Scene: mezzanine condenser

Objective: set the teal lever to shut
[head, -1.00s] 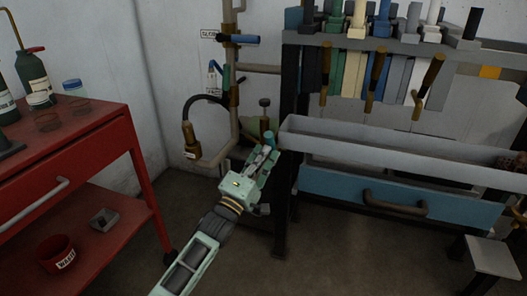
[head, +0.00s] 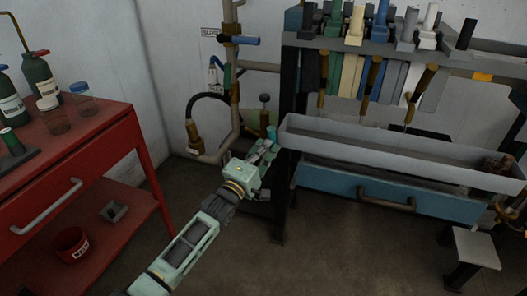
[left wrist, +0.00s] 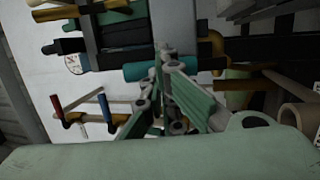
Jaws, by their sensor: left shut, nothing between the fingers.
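The teal lever shows as a short teal cylinder end (head: 271,132) in the head view, low at the left end of the rack, right at my left gripper's fingertips. In the left wrist view the teal lever (left wrist: 143,72) lies as a horizontal bar just beyond the fingers, partly hidden behind them. My left gripper (head: 266,149) is shut and empty. It also shows in the left wrist view (left wrist: 168,65), its tips overlapping the bar. I cannot tell whether they touch it. My right gripper is not in view.
A grey trough (head: 390,147) and blue drawer (head: 330,184) stand right of the gripper. A vertical pipe (head: 235,95) with a blue-handled valve (head: 240,41) and a black hose (head: 205,97) is behind it. A red cart (head: 85,150) with bottles stands at left.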

